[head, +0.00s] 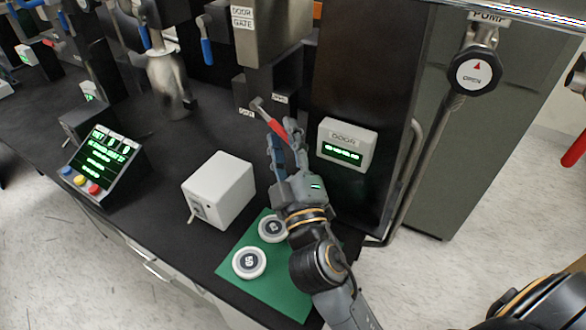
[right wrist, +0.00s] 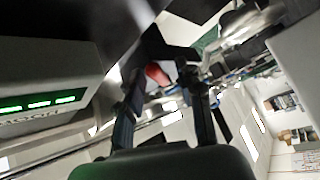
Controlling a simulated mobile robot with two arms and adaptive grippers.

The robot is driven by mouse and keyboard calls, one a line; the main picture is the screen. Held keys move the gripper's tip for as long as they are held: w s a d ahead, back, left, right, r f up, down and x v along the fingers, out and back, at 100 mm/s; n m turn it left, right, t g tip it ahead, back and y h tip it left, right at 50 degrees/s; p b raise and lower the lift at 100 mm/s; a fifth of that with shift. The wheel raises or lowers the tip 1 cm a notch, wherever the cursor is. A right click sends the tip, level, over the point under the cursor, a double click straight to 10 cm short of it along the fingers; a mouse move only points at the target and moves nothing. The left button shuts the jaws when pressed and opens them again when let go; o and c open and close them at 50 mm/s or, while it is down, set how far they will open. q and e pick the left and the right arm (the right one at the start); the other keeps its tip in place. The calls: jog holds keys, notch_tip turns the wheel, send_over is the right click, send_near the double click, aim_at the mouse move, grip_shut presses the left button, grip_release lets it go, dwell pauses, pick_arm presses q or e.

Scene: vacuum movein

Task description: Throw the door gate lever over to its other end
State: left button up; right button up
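The door gate is a grey box (head: 275,30) labelled DOOR GATE at the top middle of the head view. Below it is a lever with a red grip (head: 274,124), pointing down and to the right. Small end labels sit beside it; the left one is too small to read. My right gripper (head: 285,138) is at the red grip, its fingers apart. In the right wrist view the red grip (right wrist: 157,74) shows between the two fingers, nearer the left one. I cannot tell whether they touch it. My left gripper is not in view.
A white DOOR display (head: 346,146) stands just right of my right gripper. A white box (head: 218,189) and a green mat (head: 290,293) with two round weights lie in front on the black bench. A PUMP valve (head: 474,73) is at upper right.

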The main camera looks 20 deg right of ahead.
jog(key=v, duration=1)
jog(key=shift+s, duration=0.15)
